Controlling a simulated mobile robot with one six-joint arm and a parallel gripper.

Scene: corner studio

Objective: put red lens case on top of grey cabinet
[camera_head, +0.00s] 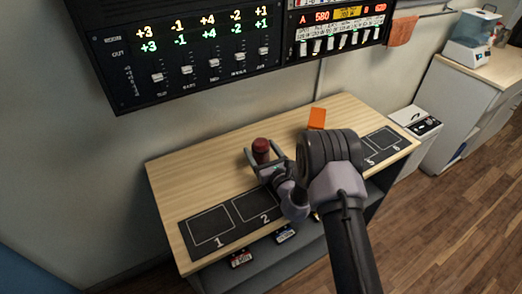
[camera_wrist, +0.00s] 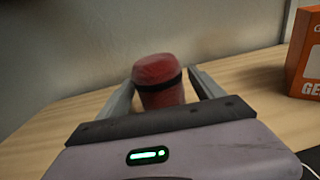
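The red lens case (camera_head: 261,151), a dark red cylinder with a black band, stands upright on the wooden bench. In the wrist view the lens case (camera_wrist: 158,80) is between the two fingers of my gripper (camera_wrist: 163,72). My gripper (camera_head: 264,156) is open around it, with a narrow gap visible on the right side; contact on the left is unclear. A low light-grey cabinet (camera_head: 409,160) stands just right of the bench, with a dark-topped item on it. A taller grey cabinet (camera_head: 445,108) with a wooden top is farther right.
An orange box (camera_head: 317,118) stands on the bench right of the case; it also shows in the wrist view (camera_wrist: 308,60). Numbered black pads (camera_head: 235,222) line the bench front. Black rack panels (camera_head: 190,50) hang above. A clear-tank machine (camera_head: 472,38) occupies the taller cabinet.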

